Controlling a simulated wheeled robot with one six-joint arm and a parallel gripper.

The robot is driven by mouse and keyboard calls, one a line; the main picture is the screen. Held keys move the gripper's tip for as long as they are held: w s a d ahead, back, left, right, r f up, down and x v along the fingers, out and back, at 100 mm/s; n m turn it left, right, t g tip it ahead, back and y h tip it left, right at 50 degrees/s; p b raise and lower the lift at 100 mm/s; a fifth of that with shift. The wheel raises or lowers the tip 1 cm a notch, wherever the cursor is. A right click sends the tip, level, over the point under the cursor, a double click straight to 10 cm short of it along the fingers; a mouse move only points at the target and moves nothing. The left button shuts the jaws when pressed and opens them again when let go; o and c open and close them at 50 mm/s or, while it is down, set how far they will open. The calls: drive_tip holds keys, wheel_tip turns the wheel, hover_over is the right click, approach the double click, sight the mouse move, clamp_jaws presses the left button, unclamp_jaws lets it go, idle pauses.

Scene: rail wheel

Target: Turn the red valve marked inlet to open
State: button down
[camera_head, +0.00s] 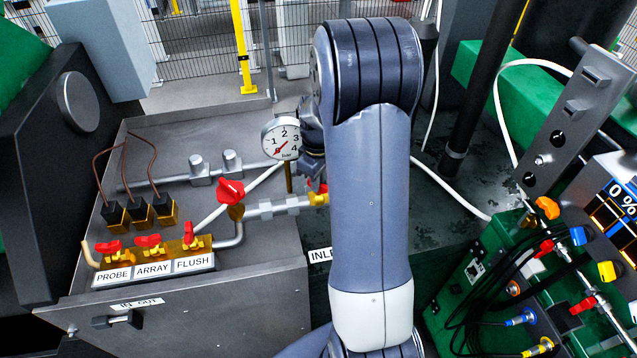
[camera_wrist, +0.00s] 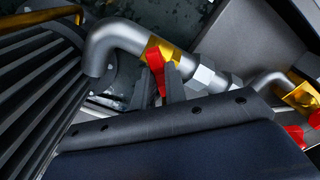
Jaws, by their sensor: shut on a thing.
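The red inlet valve handle (camera_wrist: 155,68) sits on a brass body (camera_wrist: 165,50) in a grey pipe. My gripper (camera_wrist: 163,80) is shut on this handle, with its dark fingers against the red lever. In the head view, only a little of the red handle (camera_head: 322,187) and its brass body (camera_head: 318,199) shows at the left edge of my arm. My arm hides the rest, and my fingertips are hidden there too. The handle's exact angle is hard to tell.
A larger red valve (camera_head: 231,191) and a pressure gauge (camera_head: 282,138) stand close left of my arm. Three red valves (camera_head: 150,241) sit above labels PROBE, ARRAY and FLUSH. A green box (camera_head: 480,285) with cables and coloured valves stands at the right.

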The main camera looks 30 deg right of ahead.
drive_tip(key=n, duration=0.4)
drive_tip(key=shift+n, duration=0.3)
idle(0.3)
drive_tip(key=n, duration=0.4)
drive_tip(key=c, duration=1.3)
unclamp_jaws()
